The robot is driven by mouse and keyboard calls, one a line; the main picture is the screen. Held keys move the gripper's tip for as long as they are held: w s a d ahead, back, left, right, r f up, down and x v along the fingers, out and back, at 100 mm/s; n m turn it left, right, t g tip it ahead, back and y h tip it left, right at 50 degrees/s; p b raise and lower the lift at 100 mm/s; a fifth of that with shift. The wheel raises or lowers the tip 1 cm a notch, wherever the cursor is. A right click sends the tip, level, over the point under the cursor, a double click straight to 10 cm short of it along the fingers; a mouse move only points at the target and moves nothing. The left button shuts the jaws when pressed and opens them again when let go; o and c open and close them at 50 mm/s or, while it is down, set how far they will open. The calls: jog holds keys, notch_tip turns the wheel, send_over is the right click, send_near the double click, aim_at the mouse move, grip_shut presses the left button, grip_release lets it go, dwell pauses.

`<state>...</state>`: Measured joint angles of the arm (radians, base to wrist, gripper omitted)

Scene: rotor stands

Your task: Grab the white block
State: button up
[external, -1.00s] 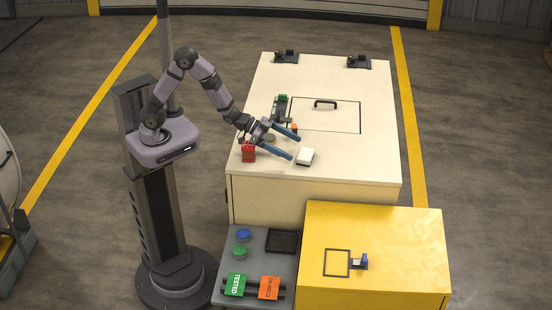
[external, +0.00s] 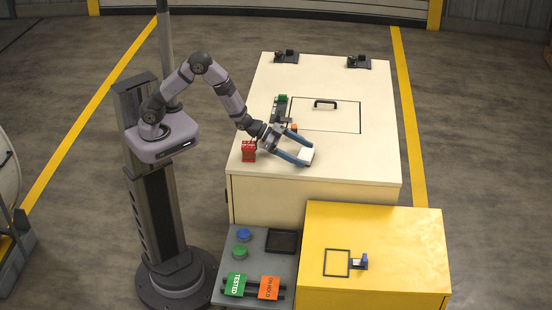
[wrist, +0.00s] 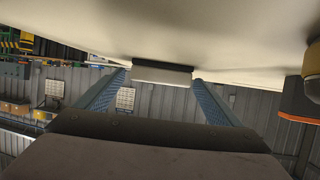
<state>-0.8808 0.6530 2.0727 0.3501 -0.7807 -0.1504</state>
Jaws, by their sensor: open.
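The white block (external: 306,153) lies on the cream cabinet top (external: 350,165) near its front edge. My gripper (external: 309,153) is open and low over the cabinet top, with one blue finger on either side of the block. In the wrist view the block (wrist: 162,73) sits between the two finger ends (wrist: 160,77), with a gap visible at each side. Whether a finger touches it cannot be told.
A red block (external: 248,152) stands left of my gripper. A dark fixture with a green top (external: 281,104) and a small orange item (external: 294,128) are behind it. A black handle (external: 325,103) rises from the hatch. The cabinet top to the right is clear.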

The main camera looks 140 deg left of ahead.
aim_at(301, 153)
jog(key=c, duration=1.2)
jog(key=shift+r, duration=0.15)
notch_tip(301, 153, up, 10)
jog(key=shift+f+b, duration=0.1)
jog(key=shift+b, duration=0.5)
